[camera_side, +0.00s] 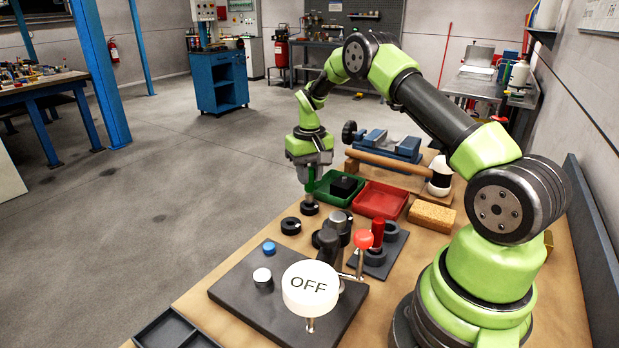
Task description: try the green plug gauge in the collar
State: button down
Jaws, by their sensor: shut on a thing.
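My gripper (310,173) points straight down and is shut on the green plug gauge (311,187). Only a small part of the gauge shows below the jaws. A black collar (309,209) is directly beneath it in the picture, on the bench near its left edge. The gauge's lower end meets the collar's top in this view; I cannot tell whether it is inside the bore or just above it. Another black ring (290,226) lies a little nearer the camera. A red plug gauge (378,229) stands on a dark stand (357,262) with dark rings.
A green tray (325,197) with a black block and a red tray (381,203) sit right of the collar. A tan block (432,216) lies farther right.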

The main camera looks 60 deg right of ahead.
jog(key=shift+r, duration=2.2)
